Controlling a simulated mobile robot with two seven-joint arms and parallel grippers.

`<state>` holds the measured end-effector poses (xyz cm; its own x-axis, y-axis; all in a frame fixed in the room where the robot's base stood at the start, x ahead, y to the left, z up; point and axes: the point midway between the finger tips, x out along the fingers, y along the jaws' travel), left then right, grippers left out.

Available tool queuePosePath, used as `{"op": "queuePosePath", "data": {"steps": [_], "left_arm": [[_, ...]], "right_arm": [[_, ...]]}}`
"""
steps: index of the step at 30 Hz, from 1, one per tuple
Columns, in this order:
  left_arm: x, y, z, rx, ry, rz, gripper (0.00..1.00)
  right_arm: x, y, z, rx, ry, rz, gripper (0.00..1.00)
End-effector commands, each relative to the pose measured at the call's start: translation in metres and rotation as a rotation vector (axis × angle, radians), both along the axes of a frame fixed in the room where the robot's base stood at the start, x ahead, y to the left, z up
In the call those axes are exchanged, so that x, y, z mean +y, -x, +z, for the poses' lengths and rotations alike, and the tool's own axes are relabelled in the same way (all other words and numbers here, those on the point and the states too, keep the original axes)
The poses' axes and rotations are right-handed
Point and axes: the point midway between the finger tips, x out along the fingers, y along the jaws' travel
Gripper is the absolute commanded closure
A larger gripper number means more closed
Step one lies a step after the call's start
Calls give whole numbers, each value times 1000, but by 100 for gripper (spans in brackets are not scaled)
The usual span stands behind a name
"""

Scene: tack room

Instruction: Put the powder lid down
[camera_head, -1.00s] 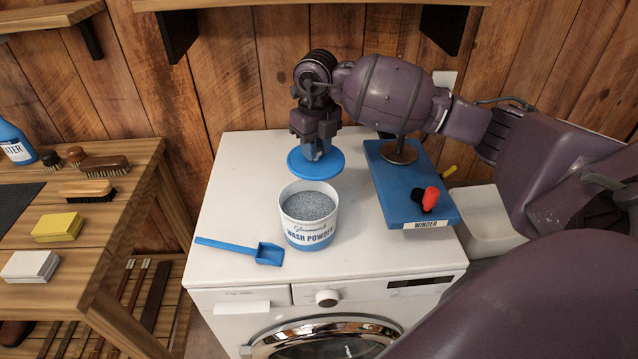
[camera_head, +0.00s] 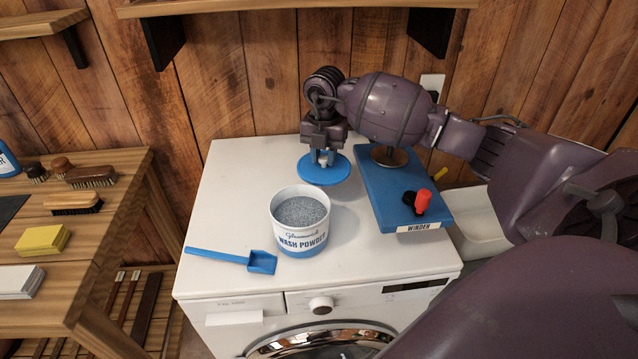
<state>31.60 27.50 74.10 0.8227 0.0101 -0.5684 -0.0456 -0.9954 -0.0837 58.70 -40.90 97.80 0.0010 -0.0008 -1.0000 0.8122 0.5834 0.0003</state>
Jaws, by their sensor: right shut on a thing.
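The powder lid (camera_head: 318,176) is a round blue disc near the back of the white washing machine top. My right gripper (camera_head: 323,158) points down and is shut on the lid's small raised knob. The lid looks level and very low over the top; I cannot tell if it touches. The open wash powder tub (camera_head: 300,243), white with a blue base and full of grey-blue powder, stands just in front of the lid. My left gripper is not in view.
A blue scoop (camera_head: 233,258) lies on the washing machine top (camera_head: 232,202) left of the tub. The blue winder board (camera_head: 397,208) with a red knob stands close to the lid's right. The top's back left is clear. A wooden bench (camera_head: 80,241) with brushes stands left.

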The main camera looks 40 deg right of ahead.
Motion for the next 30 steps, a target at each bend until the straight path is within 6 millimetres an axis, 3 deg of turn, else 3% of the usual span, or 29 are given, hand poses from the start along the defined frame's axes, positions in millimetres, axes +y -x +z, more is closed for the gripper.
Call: {"op": "queuePosePath", "data": {"steps": [3,10,18,30], "left_arm": [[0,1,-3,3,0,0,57],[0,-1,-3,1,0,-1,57],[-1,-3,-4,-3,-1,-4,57],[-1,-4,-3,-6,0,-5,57]], "right_arm": [[1,1,-22,4,-2,1,95],[1,0,-39,3,0,2,95],[1,0,-77,3,-3,2,95],[0,0,-81,1,0,3,95]]}}
